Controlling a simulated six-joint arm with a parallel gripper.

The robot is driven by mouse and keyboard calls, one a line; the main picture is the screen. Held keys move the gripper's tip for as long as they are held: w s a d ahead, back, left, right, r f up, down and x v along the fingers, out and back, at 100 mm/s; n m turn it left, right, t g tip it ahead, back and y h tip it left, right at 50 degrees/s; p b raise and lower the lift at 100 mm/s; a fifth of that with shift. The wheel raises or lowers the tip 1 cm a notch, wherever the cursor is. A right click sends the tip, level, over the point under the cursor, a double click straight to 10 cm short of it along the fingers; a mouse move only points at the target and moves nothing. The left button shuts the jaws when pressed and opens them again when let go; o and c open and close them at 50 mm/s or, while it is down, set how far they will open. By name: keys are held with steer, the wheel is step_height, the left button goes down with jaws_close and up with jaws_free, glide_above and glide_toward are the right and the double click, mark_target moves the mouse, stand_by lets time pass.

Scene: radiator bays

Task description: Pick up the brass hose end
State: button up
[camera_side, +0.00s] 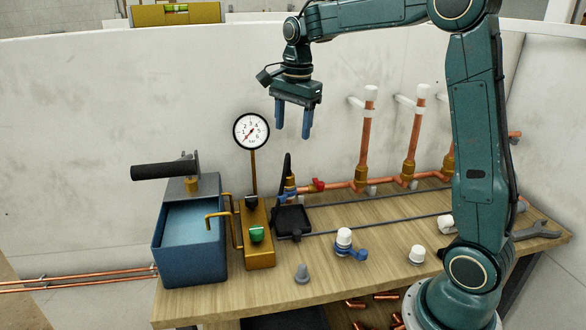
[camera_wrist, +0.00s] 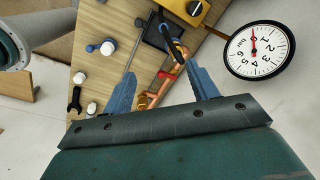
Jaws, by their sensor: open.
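A small brass fitting (camera_side: 290,182), which appears to be the brass hose end, sits at the foot of an upright black hose piece (camera_side: 287,164) behind the black tray (camera_side: 293,220). It is near the left end of the copper pipe run (camera_side: 340,186). In the wrist view the black hose (camera_wrist: 171,38) curves beside the tray; the brass end there is small and hard to make out. My gripper (camera_side: 293,135) is open and empty, pointing down, well above the hose and apart from everything. Its two blue fingers also show in the wrist view (camera_wrist: 163,68).
A round gauge (camera_side: 251,131) on a brass post stands left of my gripper. A blue tank with a black lever (camera_side: 165,170) is further left. Copper risers (camera_side: 366,140) stand to the right. A red valve handle (camera_side: 318,185), white-capped parts (camera_side: 344,238) and a wrench (camera_side: 536,231) are on the bench.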

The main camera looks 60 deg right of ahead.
mark_target(288, 174)
steer(key=w+d+f+m+g, duration=0.1)
steer(key=w+d+f+m, duration=0.3)
steer(key=d+m, duration=0.1)
steer(key=shift+w+d+f, duration=0.15)
steer(key=shift+w+f, duration=0.25)
steer(key=shift+f, duration=0.1)
steer(key=shift+f, duration=4.25)
steer(key=shift+f, duration=2.6)
steer(key=c, duration=0.9)
